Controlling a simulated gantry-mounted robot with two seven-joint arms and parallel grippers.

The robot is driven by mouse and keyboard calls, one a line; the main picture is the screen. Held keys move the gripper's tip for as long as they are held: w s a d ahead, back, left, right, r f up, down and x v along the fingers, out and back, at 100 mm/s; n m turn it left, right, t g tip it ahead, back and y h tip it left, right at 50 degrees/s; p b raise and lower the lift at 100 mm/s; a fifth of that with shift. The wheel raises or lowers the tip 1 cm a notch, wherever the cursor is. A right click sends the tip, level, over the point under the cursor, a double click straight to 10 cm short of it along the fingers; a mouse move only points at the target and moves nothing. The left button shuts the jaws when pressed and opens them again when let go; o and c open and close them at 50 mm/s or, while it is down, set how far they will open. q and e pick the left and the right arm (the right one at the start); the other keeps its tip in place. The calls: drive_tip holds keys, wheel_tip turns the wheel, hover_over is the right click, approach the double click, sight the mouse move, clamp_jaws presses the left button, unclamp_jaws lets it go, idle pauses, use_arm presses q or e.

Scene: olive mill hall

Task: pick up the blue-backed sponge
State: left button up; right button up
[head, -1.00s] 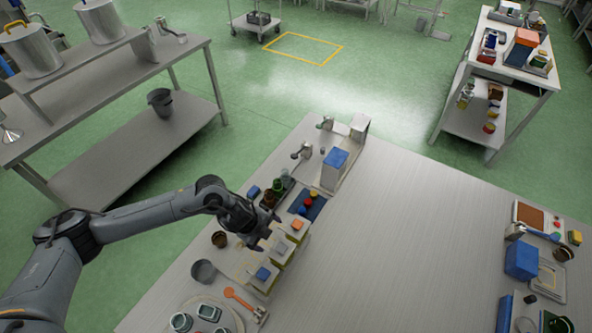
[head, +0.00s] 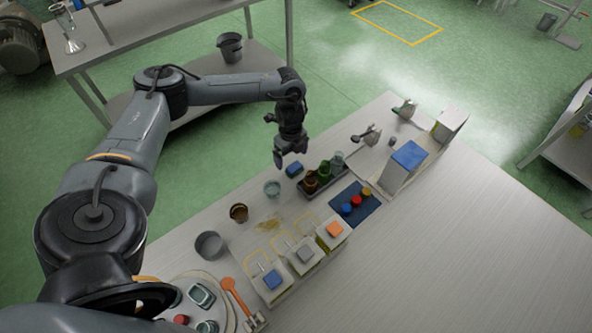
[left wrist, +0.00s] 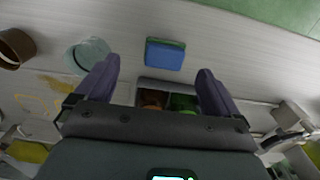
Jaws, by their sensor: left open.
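The blue-backed sponge (head: 294,169) lies on the table near its far left edge, beside the tray of bottles. In the left wrist view the sponge (left wrist: 165,54) shows its blue top and a thin green edge, lying ahead of and between the two fingers. My left gripper (head: 286,161) is open and empty, above the table close to the sponge. Its two fingers also show in the left wrist view (left wrist: 158,85), apart from the sponge. My right gripper is in neither view.
A glass cup (head: 272,188) stands left of the sponge. A dark tray (head: 330,186) with several bottles stands to its right. A brown cup (head: 239,212), a grey bowl (head: 210,245) and a blue mat (head: 356,213) with coloured caps are nearby.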

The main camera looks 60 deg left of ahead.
sight(293, 165)
use_arm(q)
drive_tip(key=shift+w+f, duration=0.15)
drive_tip(key=shift+f, duration=0.65)
drive_tip(key=shift+w+a+f+b, duration=0.15)
drive_tip(key=shift+f+b, duration=0.45)
drive_tip(key=shift+f, duration=1.85)
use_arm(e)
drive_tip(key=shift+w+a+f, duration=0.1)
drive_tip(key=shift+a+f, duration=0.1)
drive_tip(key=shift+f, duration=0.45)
use_arm(q)
drive_tip(key=shift+c, duration=0.3)
drive_tip(key=c, duration=1.1)
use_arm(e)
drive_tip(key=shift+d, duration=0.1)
use_arm(q)
drive_tip(key=shift+w+r+p, duration=0.1)
drive_tip(key=shift+r+p, duration=0.8)
drive_tip(key=shift+r, duration=4.15)
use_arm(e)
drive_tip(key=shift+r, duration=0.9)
